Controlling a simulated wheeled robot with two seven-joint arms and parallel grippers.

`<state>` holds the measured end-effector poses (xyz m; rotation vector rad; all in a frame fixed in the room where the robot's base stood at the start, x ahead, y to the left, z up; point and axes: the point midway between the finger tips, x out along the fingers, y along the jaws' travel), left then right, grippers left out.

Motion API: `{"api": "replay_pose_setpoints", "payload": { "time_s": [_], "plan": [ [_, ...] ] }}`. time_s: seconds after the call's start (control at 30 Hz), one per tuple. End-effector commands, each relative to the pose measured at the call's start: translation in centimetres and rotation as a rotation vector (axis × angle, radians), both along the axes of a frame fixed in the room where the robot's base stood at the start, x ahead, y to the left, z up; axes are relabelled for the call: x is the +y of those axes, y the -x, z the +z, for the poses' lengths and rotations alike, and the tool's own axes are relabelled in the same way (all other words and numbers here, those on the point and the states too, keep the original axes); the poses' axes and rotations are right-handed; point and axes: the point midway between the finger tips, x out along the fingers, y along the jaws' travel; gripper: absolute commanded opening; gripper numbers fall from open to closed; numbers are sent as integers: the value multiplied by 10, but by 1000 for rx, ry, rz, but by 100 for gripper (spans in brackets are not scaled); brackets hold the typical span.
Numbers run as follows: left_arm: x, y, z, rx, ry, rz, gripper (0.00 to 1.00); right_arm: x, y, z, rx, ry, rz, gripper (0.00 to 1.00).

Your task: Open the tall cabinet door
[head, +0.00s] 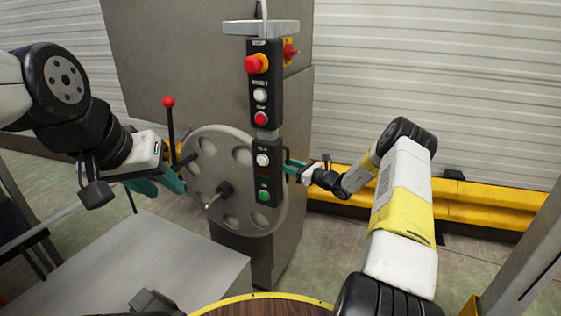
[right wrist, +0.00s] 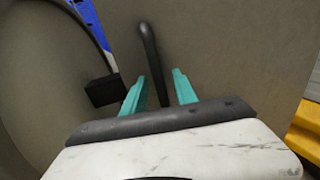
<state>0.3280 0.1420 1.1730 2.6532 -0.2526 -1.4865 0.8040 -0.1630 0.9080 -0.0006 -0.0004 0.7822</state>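The tall grey cabinet (head: 215,80) stands at the centre of the head view, behind a hanging control box. Its flat grey face (right wrist: 235,50) fills much of the right wrist view. A dark bar handle (right wrist: 150,50) stands on that face. My right gripper (right wrist: 160,78) is open, with its teal fingers on either side of the handle's lower part and gaps beside it. In the head view the right gripper (head: 290,165) is partly hidden by the control box. My left gripper (head: 170,188) is open and appears empty, left of the large handwheel.
A grey handwheel (head: 255,205) is in front of the cabinet. The control box (head: 264,100) hangs before it with several buttons. A grey block (head: 160,260) stands at lower left. Yellow barriers (head: 480,200) run along the shuttered wall at right.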

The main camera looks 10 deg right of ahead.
Motion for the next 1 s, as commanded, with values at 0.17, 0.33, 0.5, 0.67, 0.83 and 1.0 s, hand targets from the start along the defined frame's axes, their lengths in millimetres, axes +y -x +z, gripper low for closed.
{"api": "replay_pose_setpoints", "payload": {
  "time_s": [0.17,0.33,0.5,0.67,0.83,1.0],
  "plan": [
    [0,0,0,0,0,0,36,0,0,0,0,0,0,21],
    [0,0,0,0,0,0,36,-1,0,0,-1,1,0,0],
    [0,0,0,0,0,0,36,0,0,0,-1,1,0,0],
    [0,0,0,0,0,0,36,-1,0,0,-1,1,0,0],
    [0,0,0,0,0,0,36,-1,0,0,-1,1,0,0],
    [0,0,0,0,0,0,36,0,0,0,-1,1,0,0]
  ]
}}
